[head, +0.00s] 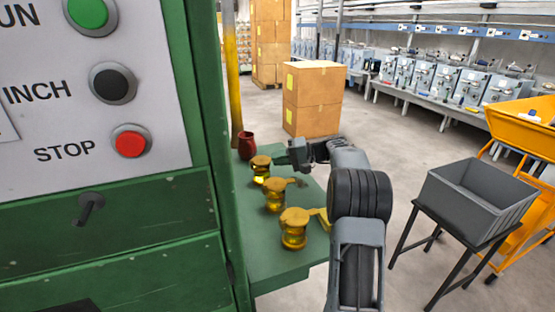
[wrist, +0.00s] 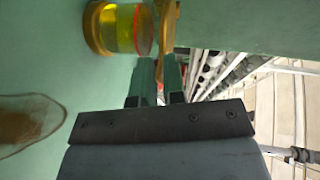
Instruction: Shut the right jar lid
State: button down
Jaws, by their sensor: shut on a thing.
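Three small yellow glass jars with gold tops stand in a row on a green shelf (head: 290,271): a far jar (head: 261,179), a middle jar (head: 274,206) and a near jar (head: 293,240). Gold pieces stick out to the right from the middle and near jars. My gripper (head: 283,159) is at the right of the far jar, level with its top. In the wrist view, the jar (wrist: 125,28) lies sideways in the picture and my gripper (wrist: 158,68) is shut at its gold lid (wrist: 167,28). I cannot tell how the lid is seated.
A dark red vase (head: 247,146) stands behind the far jar. A green machine panel (head: 215,150) rises close on the left. A grey bin (head: 475,200) on a black stand is at the right, and stacked cardboard boxes (head: 312,100) stand behind. Open floor lies between.

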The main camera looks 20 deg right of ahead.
jog(key=shift+s+f, duration=0.1)
jog(key=shift+f, duration=0.35)
jog(key=c, duration=1.3)
grip_release()
jog(key=shift+c, duration=0.2)
jog(key=shift+r, duration=0.15)
jog(key=shift+r, duration=0.1)
jog(key=v, duration=1.3)
jog(key=shift+d+r, duration=0.1)
jog(key=shift+d, duration=0.25)
jog(key=shift+r, duration=0.1)
